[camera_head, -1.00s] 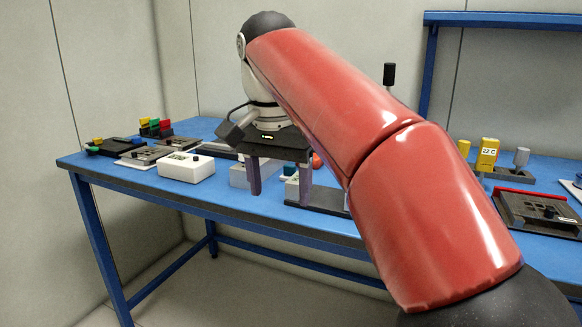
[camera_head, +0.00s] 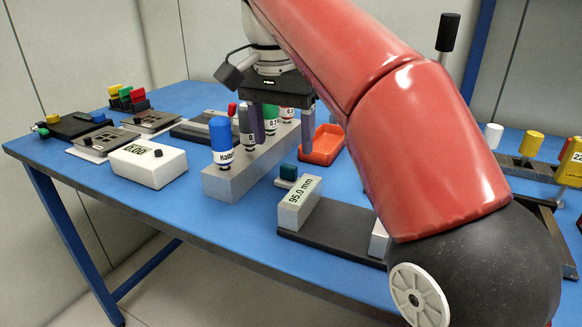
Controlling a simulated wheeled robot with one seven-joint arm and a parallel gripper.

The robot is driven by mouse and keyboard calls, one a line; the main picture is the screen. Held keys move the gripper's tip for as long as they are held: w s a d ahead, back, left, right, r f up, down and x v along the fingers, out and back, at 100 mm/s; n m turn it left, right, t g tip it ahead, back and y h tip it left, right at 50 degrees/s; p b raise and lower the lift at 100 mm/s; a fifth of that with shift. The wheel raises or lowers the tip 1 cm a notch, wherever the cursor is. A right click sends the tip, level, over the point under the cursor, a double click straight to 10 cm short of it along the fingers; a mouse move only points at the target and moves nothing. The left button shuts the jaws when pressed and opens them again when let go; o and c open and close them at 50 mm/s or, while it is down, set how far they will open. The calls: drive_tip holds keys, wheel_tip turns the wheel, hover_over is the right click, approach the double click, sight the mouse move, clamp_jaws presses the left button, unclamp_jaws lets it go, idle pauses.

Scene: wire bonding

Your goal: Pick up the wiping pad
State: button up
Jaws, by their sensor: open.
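My gripper (camera_head: 282,141) points down above the blue table, its two dark fingers wide apart and nothing held between them. It hangs over or behind the grey rack with bottles; the exact depth is hard to tell. A small teal block (camera_head: 289,171) on a pale base sits just below and slightly right of the gripper, apart from the fingers. It may be the wiping pad, but I cannot tell for sure. My red arm covers the table's middle right.
A grey rack (camera_head: 229,184) holds several capped bottles. An orange tray (camera_head: 322,149) lies right of the gripper. A device reading "95.0 mm" (camera_head: 299,203) stands in front. A white meter box (camera_head: 148,167) sits to the left. The blue table (camera_head: 227,240) is clear at the front.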

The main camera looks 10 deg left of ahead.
sight(288, 166)
wheel_tip(288, 166, down, 2)
drive_tip(key=shift+d+f, duration=0.1)
drive_tip(key=f, duration=0.3)
drive_tip(key=w+f, duration=0.1)
drive_tip(key=f, duration=0.1)
drive_tip(key=shift+w+d+b, duration=0.1)
drive_tip(key=shift+d+b, duration=0.2)
drive_tip(key=shift+b, duration=0.1)
